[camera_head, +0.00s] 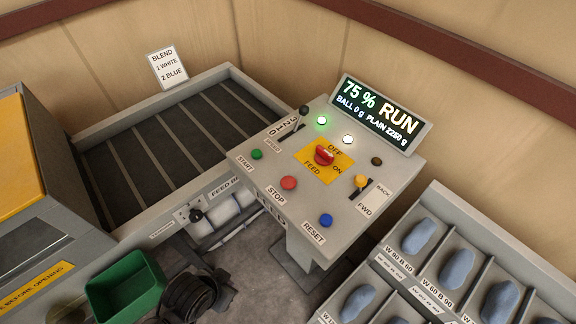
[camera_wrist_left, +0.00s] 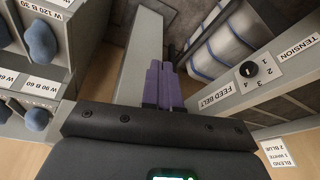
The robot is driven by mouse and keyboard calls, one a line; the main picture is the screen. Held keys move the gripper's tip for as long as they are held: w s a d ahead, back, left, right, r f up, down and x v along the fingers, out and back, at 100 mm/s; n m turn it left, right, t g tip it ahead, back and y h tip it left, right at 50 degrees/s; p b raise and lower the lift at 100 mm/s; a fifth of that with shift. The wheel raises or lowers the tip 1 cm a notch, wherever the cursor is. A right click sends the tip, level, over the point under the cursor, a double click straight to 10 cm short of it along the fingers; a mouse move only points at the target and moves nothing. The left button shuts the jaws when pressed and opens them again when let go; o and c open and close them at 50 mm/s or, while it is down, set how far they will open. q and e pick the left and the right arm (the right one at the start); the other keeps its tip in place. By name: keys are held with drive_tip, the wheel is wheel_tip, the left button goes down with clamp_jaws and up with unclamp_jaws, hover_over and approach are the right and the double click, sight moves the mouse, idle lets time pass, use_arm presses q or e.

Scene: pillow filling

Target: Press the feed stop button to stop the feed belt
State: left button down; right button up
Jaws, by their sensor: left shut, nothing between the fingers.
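The control panel (camera_head: 258,181) stands at the middle of the head view. Its red STOP button (camera_head: 289,183) sits between the green START button (camera_head: 257,154) and the blue RESET button (camera_head: 326,221), with nothing covering it. The feed belt (camera_head: 165,140) is the dark slatted conveyor left of the panel. The display (camera_head: 378,113) reads 75 % RUN. My left gripper (camera_wrist_left: 163,66) is shut and empty in the left wrist view, its purple fingers together. I cannot make out its fingers in the head view, and no STOP button shows in the wrist view. My right gripper is not in view.
A red feed switch (camera_head: 324,156) and a yellow lever (camera_head: 361,182) stand up from the panel. A tension knob (camera_head: 196,215) is on the belt's side. Bins with blue-grey lumps (camera_head: 457,268) are at lower right. A green bin (camera_head: 125,290) is at lower left.

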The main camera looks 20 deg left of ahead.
use_arm(q)
wheel_tip(320, 180, up, 23)
drive_tip(key=p, duration=2)
drive_tip(key=m+t+h, duration=0.2)
drive_tip(key=m+h, duration=0.5)
drive_tip(key=m, duration=1)
hover_over(285, 183)
drive_tip(key=shift+f, duration=1.35)
drive_tip(key=shift+b, duration=0.35)
drive_tip(key=shift+f, duration=0.1)
wheel_tip(285, 183, down, 6)
drive_tip(key=b, duration=0.6)
drive_tip(key=shift+f, duration=0.25)
drive_tip(key=shift+f+b, duration=0.9)
drive_tip(key=shift+f, duration=0.15)
